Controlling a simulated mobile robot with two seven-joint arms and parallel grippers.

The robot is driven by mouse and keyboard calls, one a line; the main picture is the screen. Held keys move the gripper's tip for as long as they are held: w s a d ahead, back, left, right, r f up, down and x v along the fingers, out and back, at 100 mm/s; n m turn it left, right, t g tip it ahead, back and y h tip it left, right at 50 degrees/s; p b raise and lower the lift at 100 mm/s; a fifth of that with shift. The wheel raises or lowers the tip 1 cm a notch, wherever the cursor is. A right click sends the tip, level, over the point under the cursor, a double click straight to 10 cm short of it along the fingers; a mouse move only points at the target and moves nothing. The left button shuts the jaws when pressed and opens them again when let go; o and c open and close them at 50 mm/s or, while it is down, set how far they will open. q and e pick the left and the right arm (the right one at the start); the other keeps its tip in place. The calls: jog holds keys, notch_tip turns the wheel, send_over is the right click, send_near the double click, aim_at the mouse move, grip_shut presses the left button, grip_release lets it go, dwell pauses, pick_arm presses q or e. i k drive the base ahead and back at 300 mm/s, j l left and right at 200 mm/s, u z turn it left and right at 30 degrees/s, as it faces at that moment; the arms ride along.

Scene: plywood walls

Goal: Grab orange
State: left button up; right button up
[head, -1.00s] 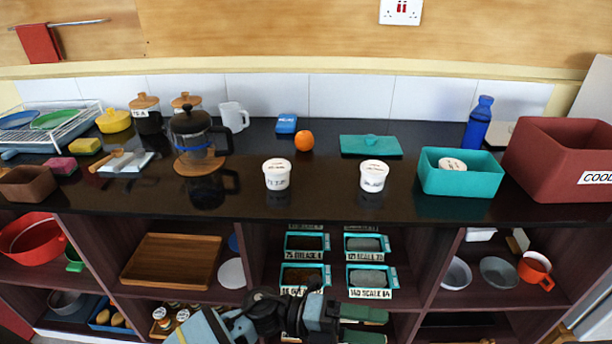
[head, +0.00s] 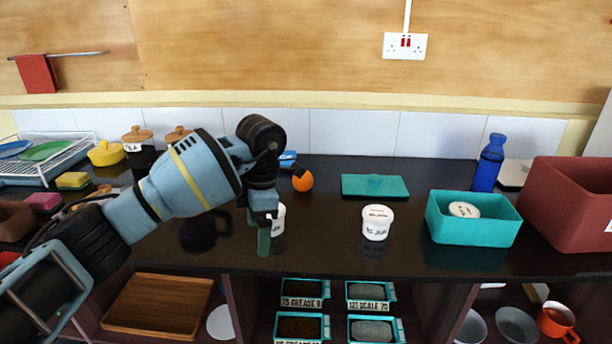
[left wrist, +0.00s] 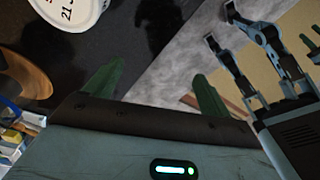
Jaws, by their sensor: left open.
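The orange (head: 302,180) sits on the black counter (head: 330,225), toward the back near the tiled wall. My left gripper (head: 258,232) hangs over the front part of the counter, nearer than the orange and to its left, with green fingers pointing down. It is apart from the orange. In the left wrist view its two green fingers (left wrist: 155,88) stand wide apart with nothing between them. The orange does not show in the left wrist view. My right gripper is not in the head view.
A white tub (head: 278,219) stands right beside my left gripper, partly hidden by it. Another white tub (head: 377,222) stands to the right. A teal lid (head: 375,186) lies right of the orange, and a blue box (head: 288,159) is behind it. A teal bin (head: 474,228) stands farther right.

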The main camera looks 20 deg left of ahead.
aim_at(306, 182)
jog(key=i, duration=1.05)
